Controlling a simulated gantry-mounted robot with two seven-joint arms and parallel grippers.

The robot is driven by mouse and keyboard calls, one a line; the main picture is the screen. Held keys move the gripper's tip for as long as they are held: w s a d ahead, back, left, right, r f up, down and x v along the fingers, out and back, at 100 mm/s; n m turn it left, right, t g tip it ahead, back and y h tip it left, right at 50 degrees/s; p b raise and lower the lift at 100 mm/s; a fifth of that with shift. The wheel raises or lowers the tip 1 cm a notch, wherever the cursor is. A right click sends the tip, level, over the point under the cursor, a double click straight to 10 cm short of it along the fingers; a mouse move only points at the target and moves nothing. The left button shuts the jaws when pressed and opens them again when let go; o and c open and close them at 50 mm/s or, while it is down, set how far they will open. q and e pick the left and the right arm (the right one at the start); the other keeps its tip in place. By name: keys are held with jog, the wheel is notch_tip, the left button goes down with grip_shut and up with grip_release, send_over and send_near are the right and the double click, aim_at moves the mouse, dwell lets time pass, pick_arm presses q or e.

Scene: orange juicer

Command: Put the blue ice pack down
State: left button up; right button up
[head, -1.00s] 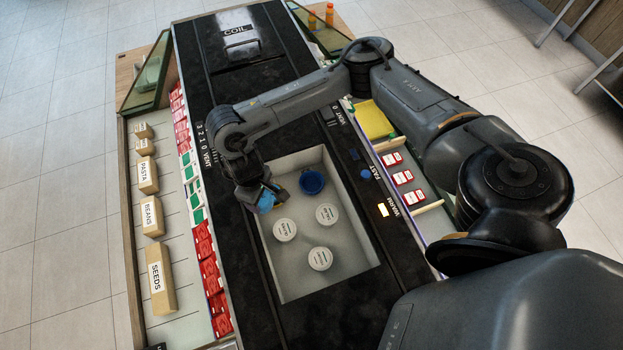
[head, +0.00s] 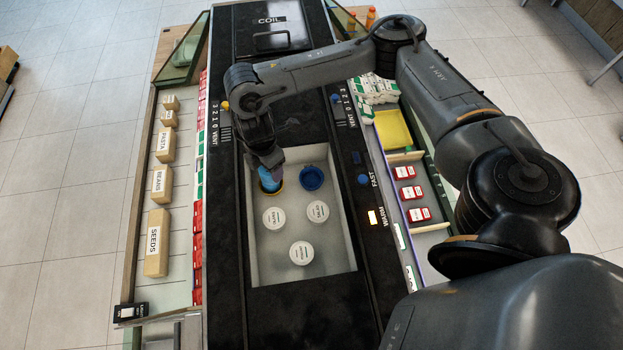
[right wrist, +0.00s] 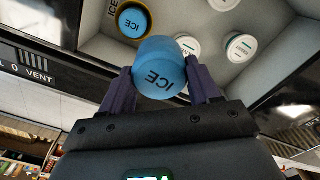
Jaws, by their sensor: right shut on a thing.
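The blue ice pack (right wrist: 160,75), a rounded piece marked ICE, is held between the two fingers of my right gripper (right wrist: 162,85). In the head view the ice pack (head: 270,176) is at the upper left of the sunken grey bin (head: 334,268). A yellow-rimmed blue round spot marked ICE (right wrist: 132,20) shows just beyond the held pack in the right wrist view. My left gripper is out of view.
A dark blue round cup (head: 311,178) sits right of the pack. Three white round lids (head: 302,253) lie lower in the bin. The bin walls and black counter surround them.

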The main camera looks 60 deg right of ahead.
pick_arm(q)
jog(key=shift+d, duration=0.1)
pick_arm(e)
jog(key=s+d+f+n, duration=0.1)
jog(key=s+d+f, duration=0.25)
jog(key=d, duration=0.25)
jog(key=s+d+f, duration=0.3)
jog(key=d+f, duration=0.1)
jog(key=d, duration=0.2)
pick_arm(q)
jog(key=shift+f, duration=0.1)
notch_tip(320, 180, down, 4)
jog(key=b, duration=0.4)
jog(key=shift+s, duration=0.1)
pick_arm(e)
notch_tip(320, 180, down, 10)
jog(key=shift+f, duration=0.2)
jog(key=shift+r, duration=0.1)
